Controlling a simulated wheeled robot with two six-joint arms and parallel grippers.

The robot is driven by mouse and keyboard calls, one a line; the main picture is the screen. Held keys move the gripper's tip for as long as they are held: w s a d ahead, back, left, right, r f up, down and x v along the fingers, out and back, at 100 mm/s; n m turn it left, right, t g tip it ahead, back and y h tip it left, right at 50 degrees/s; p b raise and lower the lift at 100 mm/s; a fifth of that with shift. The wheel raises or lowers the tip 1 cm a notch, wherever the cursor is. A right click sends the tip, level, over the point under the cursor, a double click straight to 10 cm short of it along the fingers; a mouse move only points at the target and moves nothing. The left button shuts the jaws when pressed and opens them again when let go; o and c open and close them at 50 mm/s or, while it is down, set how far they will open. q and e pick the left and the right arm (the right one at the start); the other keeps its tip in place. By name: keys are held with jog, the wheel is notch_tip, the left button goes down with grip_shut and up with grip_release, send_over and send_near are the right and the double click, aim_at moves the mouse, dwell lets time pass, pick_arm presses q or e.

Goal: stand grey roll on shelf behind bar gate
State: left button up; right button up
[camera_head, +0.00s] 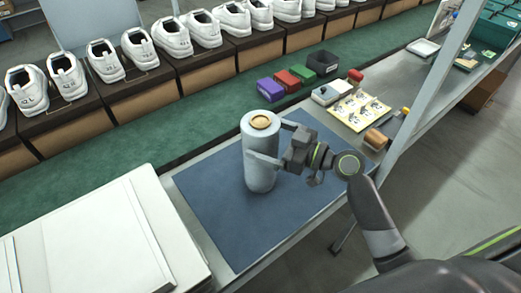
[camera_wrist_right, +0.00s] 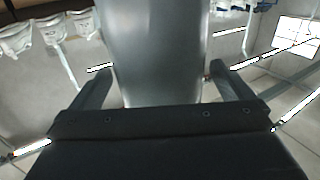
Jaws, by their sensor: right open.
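The grey roll (camera_head: 258,178) stands upright on the blue mat (camera_head: 215,215), with a tan core showing at its top. My right gripper (camera_head: 266,141) reaches it from the right, with one finger on each side of its upper part. In the right wrist view the roll (camera_wrist_right: 158,45) rises between the two open fingers of the right gripper (camera_wrist_right: 161,74), with a small gap visible at each side. My left gripper is not in view. I cannot make out a shelf with a bar gate in these views.
White shoes (camera_head: 172,38) stand on brown boxes along the green belt (camera_head: 130,178). A large white box (camera_head: 95,245) is left of the mat. Small purple (camera_head: 270,90), red (camera_head: 287,81) and green boxes and a yellow card (camera_head: 360,110) lie beyond it. A grey post (camera_head: 432,85) rises at right.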

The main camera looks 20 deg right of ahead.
jog(key=shift+x, duration=1.2)
jog(key=shift+c, duration=0.3)
jog(key=shift+r, duration=0.1)
jog(key=c, duration=1.7)
